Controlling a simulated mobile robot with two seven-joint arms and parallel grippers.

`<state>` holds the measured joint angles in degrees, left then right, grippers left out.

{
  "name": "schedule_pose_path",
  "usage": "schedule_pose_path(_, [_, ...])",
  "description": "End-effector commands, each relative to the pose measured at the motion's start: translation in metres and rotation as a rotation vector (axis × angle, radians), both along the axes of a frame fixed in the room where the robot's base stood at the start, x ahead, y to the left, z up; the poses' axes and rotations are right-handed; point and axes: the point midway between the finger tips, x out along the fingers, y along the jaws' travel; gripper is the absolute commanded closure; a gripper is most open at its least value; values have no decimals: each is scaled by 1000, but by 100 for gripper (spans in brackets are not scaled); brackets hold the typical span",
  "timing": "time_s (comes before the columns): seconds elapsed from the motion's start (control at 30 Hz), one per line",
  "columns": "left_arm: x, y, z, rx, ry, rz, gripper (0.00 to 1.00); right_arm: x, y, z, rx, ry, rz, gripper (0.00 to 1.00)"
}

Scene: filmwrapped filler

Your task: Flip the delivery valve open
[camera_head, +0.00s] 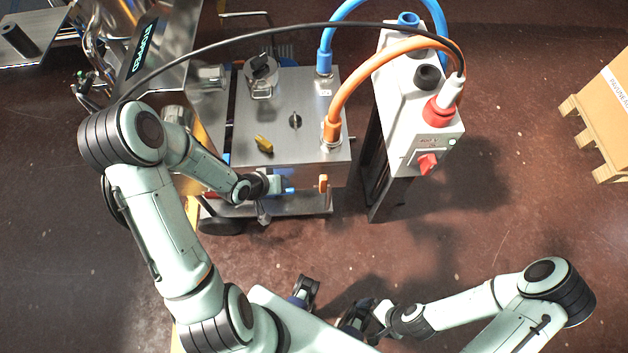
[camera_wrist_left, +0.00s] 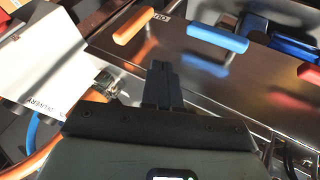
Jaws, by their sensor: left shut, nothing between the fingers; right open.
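A steel cabinet (camera_head: 310,150) has coloured lever handles along its front: an orange one (camera_head: 323,184) at the right and a blue one (camera_head: 289,191) left of it. In the left wrist view the orange handle (camera_wrist_left: 133,26) lies beside a label partly reading "OU", with the blue handle (camera_wrist_left: 217,39) to its right. I cannot tell for sure which is the delivery valve. My left gripper (camera_head: 274,184) is shut and empty close to the blue handle; its fingers (camera_wrist_left: 160,72) appear apart from both handles. My right gripper (camera_head: 355,318) is open, low in the head view, away from the cabinet.
A white control post (camera_head: 400,95) with a red switch (camera_head: 427,163) stands right of the cabinet. Blue (camera_head: 326,55) and orange (camera_head: 340,100) hoses and a black cable arch overhead. A yellow knob (camera_head: 263,144) sits on the cabinet. The floor front right is clear.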

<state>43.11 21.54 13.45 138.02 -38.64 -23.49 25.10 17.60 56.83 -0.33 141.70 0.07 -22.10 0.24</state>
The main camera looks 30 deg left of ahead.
Motion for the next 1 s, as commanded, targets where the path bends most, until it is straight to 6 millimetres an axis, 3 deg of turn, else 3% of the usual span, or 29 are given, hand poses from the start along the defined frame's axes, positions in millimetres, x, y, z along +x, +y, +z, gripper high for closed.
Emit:
schedule_pose_path(0.27, [7, -3, -11, -2, 1, -2, 100, -2, 0, -5, 0, 2, 0, 0])
schedule_pose_path(0.7, [56, -22, -82, -3, 2, -3, 100, -7, 0, -18, 0, 8, -1, 0])
schedule_pose_path(1.0, [76, -52, -80, 0, 0, -2, 100, -5, 0, -13, 0, 6, 0, 0])
